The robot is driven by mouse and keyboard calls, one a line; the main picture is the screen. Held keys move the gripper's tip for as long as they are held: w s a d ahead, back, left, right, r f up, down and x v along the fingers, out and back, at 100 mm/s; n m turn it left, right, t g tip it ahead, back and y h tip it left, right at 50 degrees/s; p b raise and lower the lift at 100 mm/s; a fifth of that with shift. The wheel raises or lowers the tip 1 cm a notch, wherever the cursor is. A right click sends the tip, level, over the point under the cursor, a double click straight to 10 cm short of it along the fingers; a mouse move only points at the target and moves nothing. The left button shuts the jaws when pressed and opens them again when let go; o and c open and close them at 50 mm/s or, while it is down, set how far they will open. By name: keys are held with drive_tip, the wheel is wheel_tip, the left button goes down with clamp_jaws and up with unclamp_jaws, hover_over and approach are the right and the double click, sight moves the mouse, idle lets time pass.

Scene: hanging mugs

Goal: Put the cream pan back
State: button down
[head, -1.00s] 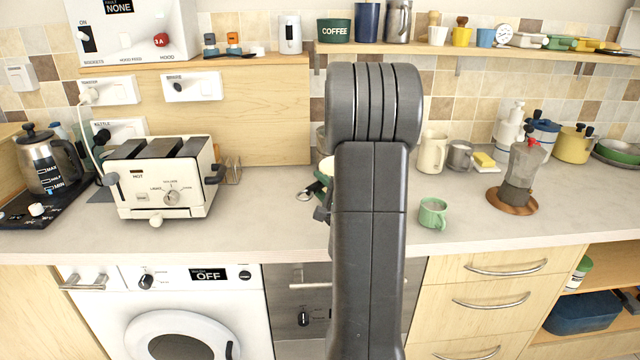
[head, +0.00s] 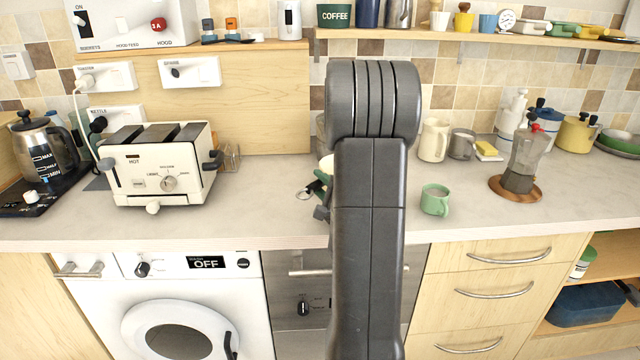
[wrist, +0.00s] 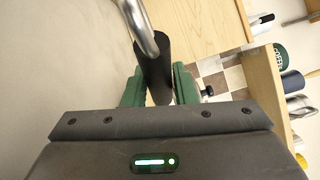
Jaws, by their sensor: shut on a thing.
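In the wrist view, the green fingers of my gripper (wrist: 157,88) are shut on a black handle (wrist: 153,62) with a curved metal rod (wrist: 138,22) at its end. In the head view, my dark arm hides most of my gripper and what it holds. A small cream edge (head: 326,164), probably the cream pan, shows just left of the arm above the counter. A thin metal loop (head: 304,194) shows beside the green finger (head: 318,186). The body of the pan is hidden, so its tilt cannot be told.
A cream toaster (head: 160,170) stands left on the counter (head: 260,205). A green mug (head: 435,200) stands close right of my arm. A moka pot (head: 523,160) is farther right. A shelf (head: 480,36) with cups crosses the back wall. Counter between toaster and arm is mostly clear.

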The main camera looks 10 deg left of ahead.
drive_tip(key=shift+f, duration=0.25)
drive_tip(key=c, duration=0.8)
unclamp_jaws()
drive_tip(key=shift+o, duration=0.2)
drive_tip(key=shift+s, duration=0.1)
drive_tip(key=b+v, duration=0.1)
drive_tip(key=v, duration=1.2)
drive_tip(key=shift+s+d+f+b, duration=0.15)
drive_tip(key=shift+s+d+b, duration=0.05)
drive_tip(key=shift+d+b, duration=0.1)
drive_tip(key=shift+a, duration=0.1)
drive_tip(key=p+x, duration=0.1)
drive_tip(key=x, duration=1.2)
drive_tip(key=shift+w+a, duration=0.2)
drive_tip(key=shift+w+r+p, duration=0.1)
drive_tip(key=shift+r+p, duration=0.2)
drive_tip(key=shift+r, duration=0.15)
